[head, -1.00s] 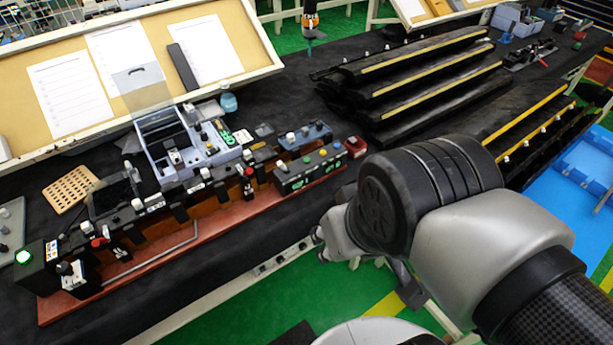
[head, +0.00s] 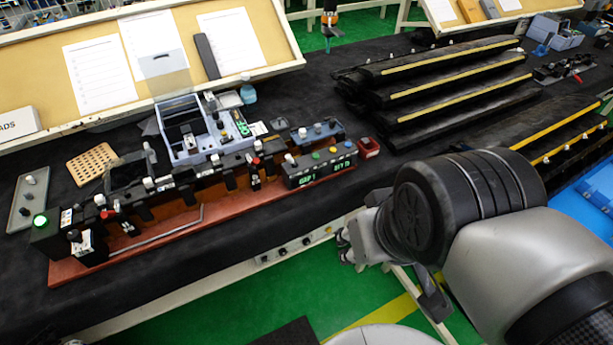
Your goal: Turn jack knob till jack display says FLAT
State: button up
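A long reddish-brown fixture (head: 235,208) lies along the table's front edge with black clamps and small knobs on it. A black box (head: 322,172) at its right end carries coloured buttons and lit green text, too small to read surely. A second green display (head: 241,124) stands on the grey-blue device (head: 183,137) behind the fixture. I cannot tell which is the jack display, and no knob is clearly marked as the jack knob. My gripper (head: 345,246) hangs in front of the table edge, low and right of the fixture, apart from it. Its fingers are small and partly hidden by my arm.
A green-lit black box (head: 42,232) stands at the fixture's left end, beside a grey knob panel (head: 27,200). Dark trim strips (head: 440,80) are stacked at the back right. A panel with knobs (head: 293,250) sits under the front edge. Green floor (head: 330,300) is in front.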

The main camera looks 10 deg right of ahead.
aim_at(74, 236)
jog(key=u, duration=1.7)
jog(key=i, duration=0.85)
